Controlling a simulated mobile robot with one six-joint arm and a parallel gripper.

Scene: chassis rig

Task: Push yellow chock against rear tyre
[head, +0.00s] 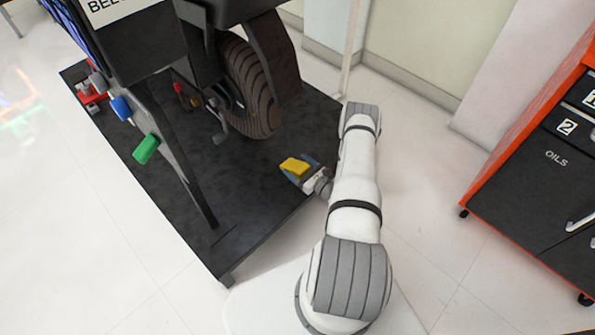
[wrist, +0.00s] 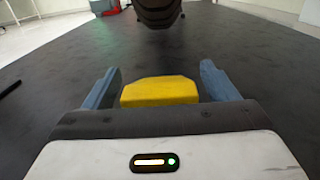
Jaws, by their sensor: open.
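The yellow chock (head: 295,166) lies on the black platform, to the right of the rear tyre (head: 250,85) and nearer my arm, with a gap between them. In the wrist view the yellow chock (wrist: 160,91) sits between the two blue fingers of my gripper (wrist: 160,83). The fingers are open, with a gap on each side of the chock. In the head view my gripper (head: 300,168) reaches in low over the platform edge. The tyre (wrist: 158,12) shows ahead of the chock in the wrist view, at the top middle. The chock's lower near side is hidden by the gripper body.
The black platform (head: 250,185) is bare between chock and tyre. A red object (head: 91,94) lies at the platform's far left. An orange and black cabinet (head: 530,160) stands right.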

